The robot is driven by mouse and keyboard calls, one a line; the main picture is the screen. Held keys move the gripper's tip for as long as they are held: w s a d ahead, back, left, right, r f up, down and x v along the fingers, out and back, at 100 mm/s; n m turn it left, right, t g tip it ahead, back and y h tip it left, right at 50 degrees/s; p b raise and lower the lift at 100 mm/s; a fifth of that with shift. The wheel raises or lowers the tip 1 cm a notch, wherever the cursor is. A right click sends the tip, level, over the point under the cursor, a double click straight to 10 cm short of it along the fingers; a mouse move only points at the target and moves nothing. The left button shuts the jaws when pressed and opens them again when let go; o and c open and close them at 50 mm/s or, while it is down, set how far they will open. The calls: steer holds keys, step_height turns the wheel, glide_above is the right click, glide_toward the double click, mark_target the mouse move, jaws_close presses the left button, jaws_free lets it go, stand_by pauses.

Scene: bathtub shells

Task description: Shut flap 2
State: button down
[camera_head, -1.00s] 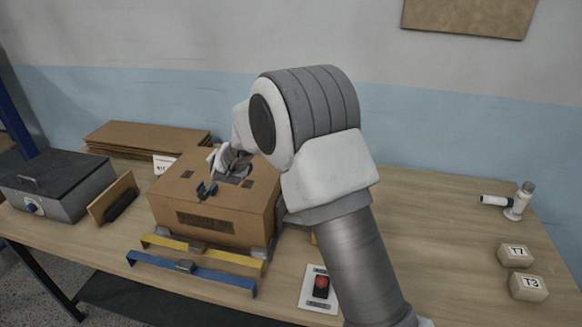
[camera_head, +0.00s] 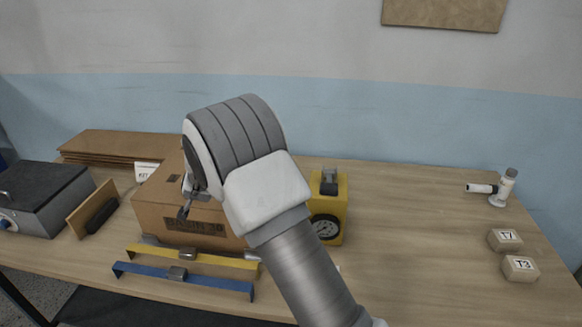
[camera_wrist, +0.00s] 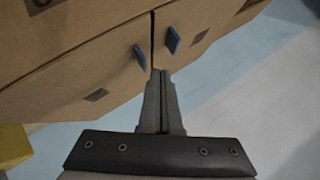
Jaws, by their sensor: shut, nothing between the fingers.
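The cardboard box (camera_head: 190,226) stands on the table, partly hidden behind my arm in the head view. In the wrist view two cardboard flaps, a left one (camera_wrist: 95,62) and a right one (camera_wrist: 195,25), meet at a narrow dark seam. Each has a small blue tab, left (camera_wrist: 139,57) and right (camera_wrist: 172,40), beside the seam. No number is readable, so I cannot tell which is flap 2. My gripper (camera_wrist: 161,74) is shut and empty, its tips close to the seam's near end; contact is unclear. The gripper also shows in the head view (camera_head: 183,213).
Yellow (camera_head: 220,260) and blue (camera_head: 215,285) bars lie in front of the box. A yellow gauge block (camera_head: 335,205) stands to its right, and a grey case (camera_head: 45,197) and upright board (camera_head: 93,210) to its left. The table's right middle is clear.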

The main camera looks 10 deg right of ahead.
steer(key=shift+a+f, duration=0.15)
steer(key=shift+f, duration=0.25)
stand_by(0.3)
